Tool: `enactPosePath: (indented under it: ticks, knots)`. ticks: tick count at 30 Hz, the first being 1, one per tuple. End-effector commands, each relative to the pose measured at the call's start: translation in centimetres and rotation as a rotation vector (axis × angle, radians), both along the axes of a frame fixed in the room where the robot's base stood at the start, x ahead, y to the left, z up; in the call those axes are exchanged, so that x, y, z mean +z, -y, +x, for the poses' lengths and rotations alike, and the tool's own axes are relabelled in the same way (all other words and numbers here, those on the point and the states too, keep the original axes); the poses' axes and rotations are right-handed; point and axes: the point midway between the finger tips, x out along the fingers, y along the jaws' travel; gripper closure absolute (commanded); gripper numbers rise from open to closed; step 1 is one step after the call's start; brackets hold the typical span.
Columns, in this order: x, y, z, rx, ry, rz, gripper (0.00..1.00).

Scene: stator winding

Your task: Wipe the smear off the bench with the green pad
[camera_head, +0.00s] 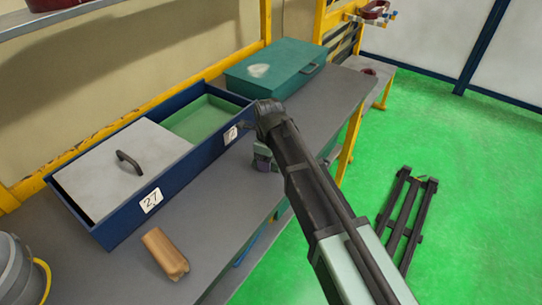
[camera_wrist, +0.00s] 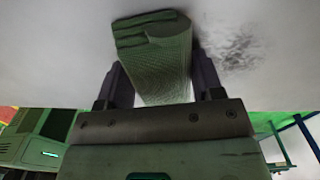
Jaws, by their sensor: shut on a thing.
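My gripper (camera_wrist: 165,85) is shut on the green pad (camera_wrist: 163,60), which sits between its two dark fingers in the wrist view. A dark, speckled smear (camera_wrist: 232,45) lies on the pale bench surface just right of the pad in that view. I cannot tell whether the pad touches the bench. In the head view my gripper (camera_head: 265,160) is low over the grey bench (camera_head: 225,205), in front of the blue bin's right end. I cannot make out the smear there.
A long blue bin (camera_head: 180,192) with a grey handled lid (camera_head: 122,165) stands along the bench's back. A teal case (camera_head: 285,62) stands behind it. Bench between block and gripper is clear.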

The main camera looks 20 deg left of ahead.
Motion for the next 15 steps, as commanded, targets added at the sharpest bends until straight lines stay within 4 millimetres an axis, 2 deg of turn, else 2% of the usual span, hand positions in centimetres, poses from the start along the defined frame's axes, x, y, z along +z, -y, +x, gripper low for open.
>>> enactPosePath:
  ticks: [6,15]
  knots:
    - [-0.2,0.1,0.4,-0.001,0.001,-0.001,0.61]
    - [0.0,1.2,3.3,-0.002,0.002,0.0,0.61]
